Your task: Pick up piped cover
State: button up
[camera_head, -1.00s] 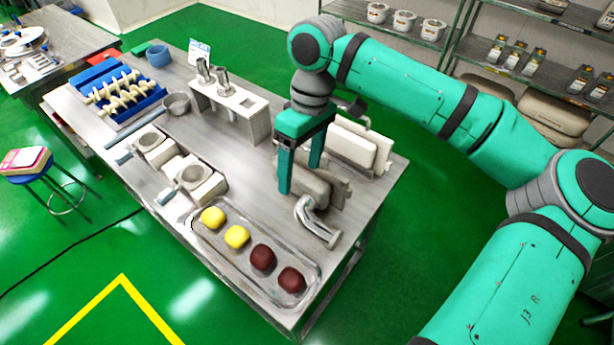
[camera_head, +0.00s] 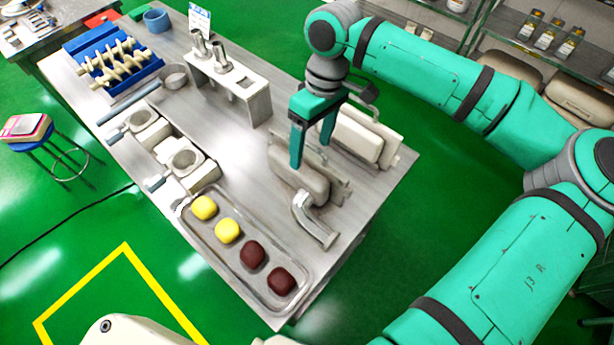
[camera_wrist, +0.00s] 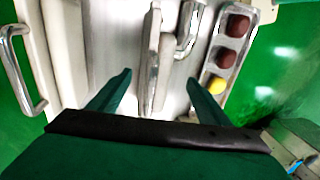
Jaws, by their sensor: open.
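The piped cover (camera_head: 303,184) is a pale, rounded plate standing on edge near the right end of the steel table, with a bent metal pipe (camera_head: 316,222) at its near side. My gripper (camera_head: 310,155) is open and points down, its fingers over the far side of the cover. In the wrist view the cover (camera_wrist: 154,60) lies between and ahead of the open fingers (camera_wrist: 160,78), with its pipe (camera_wrist: 186,32) toward the top right. The fingers look empty. Whether they touch the cover cannot be told.
Another pale cover (camera_head: 358,136) stands close behind my gripper. A clear tray (camera_head: 217,250) with yellow and dark red pieces lies in front. A white stand (camera_head: 252,100) with metal nozzles is left of my gripper.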

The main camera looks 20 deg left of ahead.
aim_at(308, 169)
jog(key=shift+s+f, duration=0.15)
jog(key=shift+f, duration=0.8)
jog(key=shift+s+f, duration=0.2)
jog(key=shift+f, duration=0.8)
jog(key=shift+s+f, duration=0.15)
jog(key=shift+f, duration=0.8)
jog(key=shift+r, duration=0.1)
grip_shut()
